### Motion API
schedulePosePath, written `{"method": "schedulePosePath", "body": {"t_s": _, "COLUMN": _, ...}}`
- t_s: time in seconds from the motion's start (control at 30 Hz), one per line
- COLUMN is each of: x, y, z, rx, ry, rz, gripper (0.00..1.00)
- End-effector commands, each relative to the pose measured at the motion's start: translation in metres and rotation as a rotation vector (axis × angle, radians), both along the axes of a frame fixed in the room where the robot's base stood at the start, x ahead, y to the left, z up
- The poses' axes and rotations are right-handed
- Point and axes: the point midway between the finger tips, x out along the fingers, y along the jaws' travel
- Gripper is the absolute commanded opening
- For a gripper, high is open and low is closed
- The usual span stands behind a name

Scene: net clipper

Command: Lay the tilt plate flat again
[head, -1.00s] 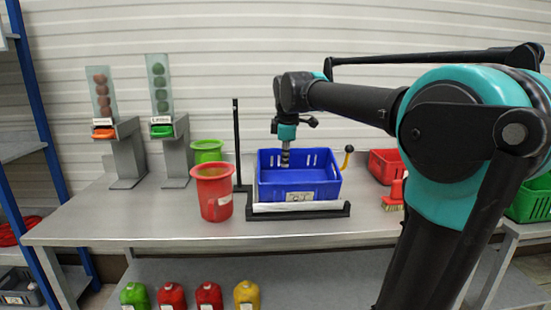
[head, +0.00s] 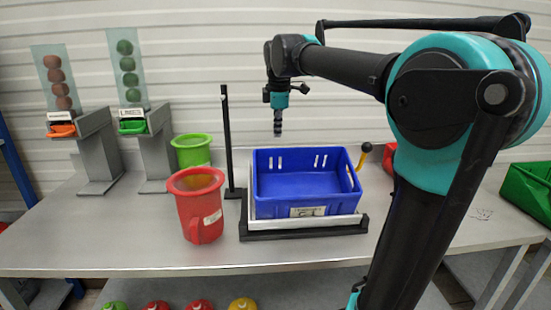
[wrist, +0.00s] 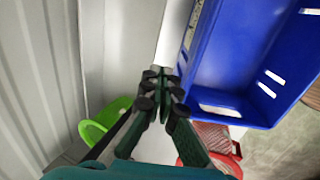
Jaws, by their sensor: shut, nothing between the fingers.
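The tilt plate (head: 305,224) shows as a silvery strip under a blue crate (head: 307,189), on a black base frame (head: 303,234). Its front edge runs close to parallel with the base; most of the plate is hidden by the crate, so I cannot tell its tilt. The crate looks empty inside. My gripper (head: 278,130) is shut and empty, pointing down above the crate's back left part. In the wrist view, its closed fingers (wrist: 161,76) show beside the crate (wrist: 245,60).
A black post (head: 227,140) stands left of the crate. A red cup (head: 200,207) and a green cup (head: 192,150) stand further left, near two dispensers (head: 95,150) with balls. A green bin (head: 530,190) is at the right. The front table strip (head: 180,255) is clear.

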Motion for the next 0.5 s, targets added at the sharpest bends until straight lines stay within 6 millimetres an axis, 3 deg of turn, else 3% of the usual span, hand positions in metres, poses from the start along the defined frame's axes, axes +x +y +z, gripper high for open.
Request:
{"method": "schedulePosePath", "body": {"t_s": 0.33, "x": 0.001, "y": 0.0, "z": -0.003, "rx": 0.0, "ry": 0.0, "rz": 0.0, "gripper": 0.0}}
{"method": "schedulePosePath", "body": {"t_s": 0.5, "x": 0.008, "y": 0.0, "z": -0.02, "rx": 0.0, "ry": 0.0, "rz": -0.001, "gripper": 0.0}}
